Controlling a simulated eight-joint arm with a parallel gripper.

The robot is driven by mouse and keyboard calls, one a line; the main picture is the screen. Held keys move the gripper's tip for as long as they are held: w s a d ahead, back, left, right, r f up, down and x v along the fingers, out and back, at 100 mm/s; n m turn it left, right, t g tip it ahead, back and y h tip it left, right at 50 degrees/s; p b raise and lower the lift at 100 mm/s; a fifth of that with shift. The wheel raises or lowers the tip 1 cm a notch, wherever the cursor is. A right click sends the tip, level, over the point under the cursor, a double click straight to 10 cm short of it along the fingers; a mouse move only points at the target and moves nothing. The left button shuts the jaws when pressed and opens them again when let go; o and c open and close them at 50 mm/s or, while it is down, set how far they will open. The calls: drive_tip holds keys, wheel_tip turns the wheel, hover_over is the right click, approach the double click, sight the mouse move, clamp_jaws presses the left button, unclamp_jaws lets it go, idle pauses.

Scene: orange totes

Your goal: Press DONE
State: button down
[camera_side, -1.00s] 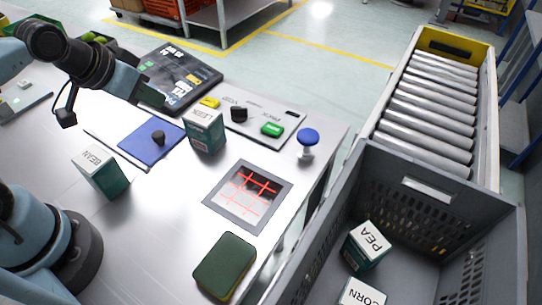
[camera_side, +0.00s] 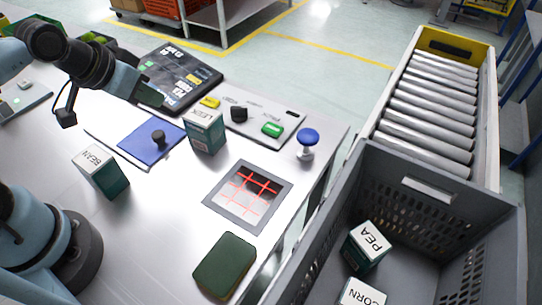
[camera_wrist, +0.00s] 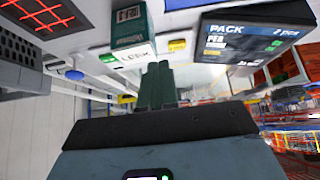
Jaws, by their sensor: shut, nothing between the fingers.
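A light control panel (camera_side: 258,117) lies on the table with a yellow button (camera_side: 209,102), a black knob (camera_side: 239,114) and a green button (camera_side: 272,129). I cannot read a DONE label on it. A blue mushroom-topped button (camera_side: 308,137) stands near the table's right edge; it also shows in the wrist view (camera_wrist: 74,74). My gripper (camera_side: 152,97) is shut and empty, held near the left edge of the black screen (camera_side: 181,78). Its green fingers show together in the wrist view (camera_wrist: 157,88). In that view the screen (camera_wrist: 250,35) reads PACK, PEA, 2 pcs.
The LEEK box (camera_side: 205,134) stands in front of the panel, beside a blue pad (camera_side: 147,150) with a black knob. The BEAN box (camera_side: 101,172), red-lit window (camera_side: 213,202) and green block (camera_side: 225,264) are nearer. PEA (camera_side: 367,246) and CORN (camera_side: 362,294) boxes sit in the grey tote (camera_side: 433,178).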

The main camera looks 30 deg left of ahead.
sight(269, 130)
drive_tip(key=shift+w, duration=0.1)
idle(0.3)
drive_tip(key=w+d+m, duration=0.2)
drive_tip(key=w, duration=0.1)
drive_tip(key=w+d+r+m+h, duration=0.1)
drive_tip(key=w+d+m, duration=0.1)
drive_tip(key=w+m, duration=0.1)
drive_tip(key=w+d+m+h, duration=0.1)
drive_tip(key=w+d+m, duration=0.1)
drive_tip(key=w+d, duration=0.1)
drive_tip(key=shift+w+r+t, duration=0.15)
drive_tip(key=shift+r+t, duration=0.05)
drive_tip(key=shift+t, duration=0.2)
drive_tip(key=w+d+f+m+h, duration=0.1)
drive_tip(key=w+d+f+m, duration=0.1)
drive_tip(key=w+d+m, duration=0.5)
drive_tip(key=shift+d+f+h, duration=0.35)
drive_tip(key=shift+d+h, duration=0.05)
drive_tip(key=shift+d, duration=0.25)
drive_tip(key=shift+f, duration=0.1)
drive_tip(key=shift+f, duration=4.3)
drive_tip(key=shift+f, duration=0.25)
drive_tip(key=shift+f, duration=0.25)
